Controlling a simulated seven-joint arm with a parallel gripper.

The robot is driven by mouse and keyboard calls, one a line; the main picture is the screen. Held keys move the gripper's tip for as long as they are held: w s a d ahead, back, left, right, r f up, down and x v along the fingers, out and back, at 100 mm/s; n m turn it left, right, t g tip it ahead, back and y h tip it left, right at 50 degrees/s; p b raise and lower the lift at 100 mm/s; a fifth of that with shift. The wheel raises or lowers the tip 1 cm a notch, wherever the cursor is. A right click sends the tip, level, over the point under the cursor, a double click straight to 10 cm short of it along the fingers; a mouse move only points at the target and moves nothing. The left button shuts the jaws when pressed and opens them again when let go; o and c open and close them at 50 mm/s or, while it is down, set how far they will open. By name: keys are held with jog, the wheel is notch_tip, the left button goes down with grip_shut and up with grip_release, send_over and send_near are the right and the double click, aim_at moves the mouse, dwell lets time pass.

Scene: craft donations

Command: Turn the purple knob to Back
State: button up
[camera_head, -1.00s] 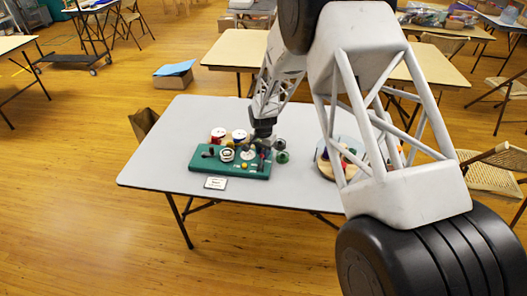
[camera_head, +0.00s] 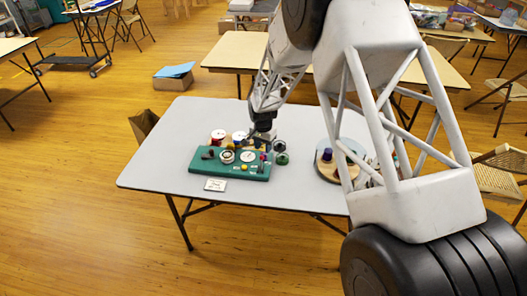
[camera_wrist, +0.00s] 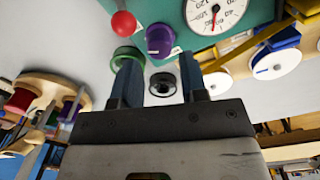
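The green control panel (camera_head: 200,166) lies on the grey table. In the wrist view the purple knob (camera_wrist: 159,39) is near the panel's edge, beyond my fingertips and apart from them. I cannot read its setting or any "Back" label. My gripper (camera_wrist: 161,82) is open, its two blue-grey fingers apart with nothing held between them. In the head view my gripper (camera_head: 262,138) is at the panel's far right edge, and the knob cannot be clearly told there.
A red ball lever (camera_wrist: 123,23) and a white gauge (camera_wrist: 214,14) flank the knob. A green spool (camera_wrist: 126,57) and a dark spool (camera_wrist: 163,84) lie near my fingers. A round wooden stand (camera_head: 326,170) is to the right. The table's left side is clear.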

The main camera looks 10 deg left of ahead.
aim_at(264, 154)
jog(key=shift+r, duration=2.15)
jog(key=shift+s+d+r, duration=0.1)
jog(key=shift+d+r, duration=0.05)
jog(key=shift+r, duration=0.1)
jog(key=s+d+r+n+t, duration=0.1)
jog(key=s+d+r, duration=0.8)
jog(key=r, duration=0.3)
jog(key=s+d+r+n, duration=0.1)
jog(key=s+d+r, duration=0.75)
jog(key=r, duration=0.25)
jog(key=s+d+r, duration=0.2)
jog(key=s+d, duration=0.2)
jog(key=s, duration=0.6)
jog(key=s+d+r+n+t, duration=0.1)
jog(key=s+d, duration=0.4)
jog(key=s, duration=0.5)
jog(key=s+d+r+n, duration=0.1)
jog(key=s+d+r, duration=0.2)
jog(key=s, duration=0.7)
jog(key=shift+s+d+t, duration=0.25)
jog(key=shift+d+t, duration=0.05)
jog(key=shift+d, duration=0.45)
